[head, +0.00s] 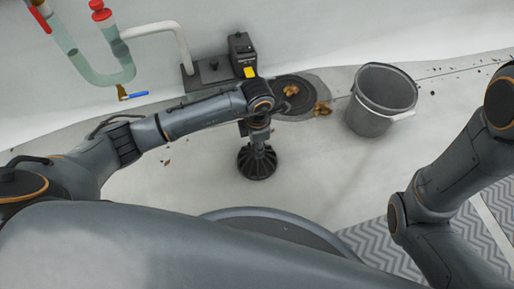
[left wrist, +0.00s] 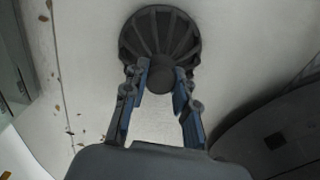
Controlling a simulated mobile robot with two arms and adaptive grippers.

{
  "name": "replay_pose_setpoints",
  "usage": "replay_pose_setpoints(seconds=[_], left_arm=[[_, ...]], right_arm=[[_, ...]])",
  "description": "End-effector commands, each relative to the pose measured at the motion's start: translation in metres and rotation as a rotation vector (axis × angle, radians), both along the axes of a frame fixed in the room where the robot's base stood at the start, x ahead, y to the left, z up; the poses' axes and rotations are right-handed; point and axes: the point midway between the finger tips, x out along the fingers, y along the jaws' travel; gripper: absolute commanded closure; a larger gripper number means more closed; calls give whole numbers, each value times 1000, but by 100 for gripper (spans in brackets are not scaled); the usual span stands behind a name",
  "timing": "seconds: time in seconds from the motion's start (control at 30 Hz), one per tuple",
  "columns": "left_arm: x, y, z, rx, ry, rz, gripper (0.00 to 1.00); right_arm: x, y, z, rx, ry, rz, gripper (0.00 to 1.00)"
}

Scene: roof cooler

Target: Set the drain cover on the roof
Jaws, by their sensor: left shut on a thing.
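The drain cover (head: 257,164) is a dark, ribbed dome with a knob on top. It is near the middle of the head view, below my left gripper (head: 258,138). In the left wrist view, the fingers of my left gripper (left wrist: 161,77) are shut on the knob of the drain cover (left wrist: 160,32). I cannot tell whether its base touches the pale roof (head: 190,190). A round dark drain (head: 296,108) lies behind and to the right of the cover, with brown leaves (head: 291,90) on it. My right gripper is out of view.
A grey bucket (head: 369,121) stands right of the drain. More leaves (head: 323,108) lie at the drain's edge. A black box with a yellow tag (head: 241,50) and a clear U-shaped pipe (head: 104,76) are behind. The roof around the cover is mostly clear.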

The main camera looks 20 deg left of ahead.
Motion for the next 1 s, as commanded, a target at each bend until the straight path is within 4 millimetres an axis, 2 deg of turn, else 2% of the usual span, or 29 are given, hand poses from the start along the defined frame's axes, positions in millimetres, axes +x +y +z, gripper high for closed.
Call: replay_pose_setpoints(seconds=[0.27, 0.3, 0.4, 0.77, 1.0], left_arm=[[0, 0, -2, 1, -1, 0, 100], [0, 0, -1, 0, 0, 0, 66], [0, 0, -1, 1, 1, 0, 50], [0, 0, 1, 1, -1, 0, 50], [1, 0, 24, 1, -2, 0, 50]], right_arm=[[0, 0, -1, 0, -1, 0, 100], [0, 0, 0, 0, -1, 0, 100], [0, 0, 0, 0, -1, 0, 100], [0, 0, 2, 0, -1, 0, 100], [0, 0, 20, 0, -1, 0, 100]])
